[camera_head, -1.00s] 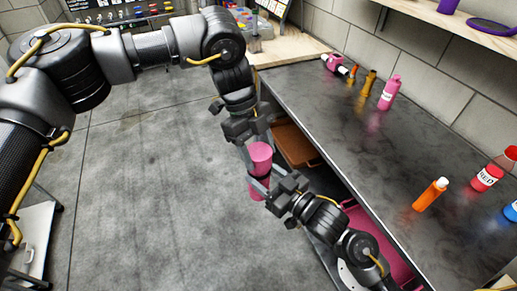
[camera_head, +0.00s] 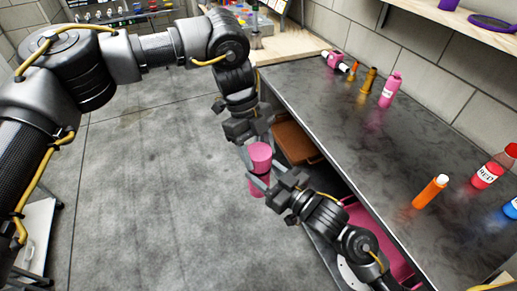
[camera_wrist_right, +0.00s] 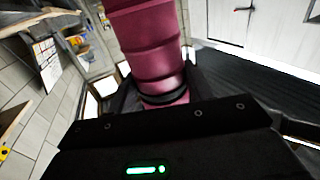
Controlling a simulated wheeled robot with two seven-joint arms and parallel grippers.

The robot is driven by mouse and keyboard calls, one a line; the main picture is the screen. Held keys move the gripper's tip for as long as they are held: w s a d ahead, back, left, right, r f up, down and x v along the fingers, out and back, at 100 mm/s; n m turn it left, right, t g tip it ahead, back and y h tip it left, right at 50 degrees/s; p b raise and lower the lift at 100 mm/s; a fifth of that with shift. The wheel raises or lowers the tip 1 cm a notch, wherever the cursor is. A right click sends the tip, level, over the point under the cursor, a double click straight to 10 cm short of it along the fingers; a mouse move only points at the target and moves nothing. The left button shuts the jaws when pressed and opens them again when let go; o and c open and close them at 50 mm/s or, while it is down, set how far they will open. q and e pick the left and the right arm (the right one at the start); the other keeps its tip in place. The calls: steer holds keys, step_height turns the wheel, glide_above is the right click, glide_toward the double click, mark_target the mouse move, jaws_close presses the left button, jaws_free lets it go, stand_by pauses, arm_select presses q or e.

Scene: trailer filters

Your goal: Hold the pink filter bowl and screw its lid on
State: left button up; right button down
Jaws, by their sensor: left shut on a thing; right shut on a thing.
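Two pink pieces stand one above the other between my grippers, over the floor beside the bench. The upper pink piece (camera_head: 260,154) is a short cup shape held by my left gripper (camera_head: 255,148). The lower pink piece (camera_head: 256,187) is held by my right gripper (camera_head: 266,182) and is partly hidden by its fingers. In the right wrist view a ribbed pink body (camera_wrist_right: 147,45) rises from between the dark fingers, with a dark ring (camera_wrist_right: 165,97) around its lower part. I cannot tell which piece is the lid or how far the thread is engaged.
The dark bench (camera_head: 350,120) runs along the right. It carries a pink bottle (camera_head: 390,90), an orange bottle (camera_head: 430,191), a red bottle (camera_head: 489,172) and a pink part (camera_head: 334,60). A brown tray (camera_head: 292,140) and a pink bin (camera_head: 370,225) sit below its edge.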

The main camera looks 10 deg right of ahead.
arm_select(q)
steer(key=m+y, duration=0.1)
steer(key=m, duration=0.2)
steer(key=m+y, duration=0.1)
steer(key=m, duration=0.2)
steer(key=shift+d+m+g+y, duration=0.15)
steer(key=shift+m+g+y, duration=0.15)
steer(key=shift+m+g, duration=0.1)
steer(key=shift+m+y, duration=0.4)
steer(key=shift+m, duration=0.8)
steer(key=o, duration=1)
steer(key=shift+c, duration=0.2)
steer(key=shift+r, duration=2.25)
steer(key=shift+w, duration=0.1)
steer(key=shift+c, duration=0.4)
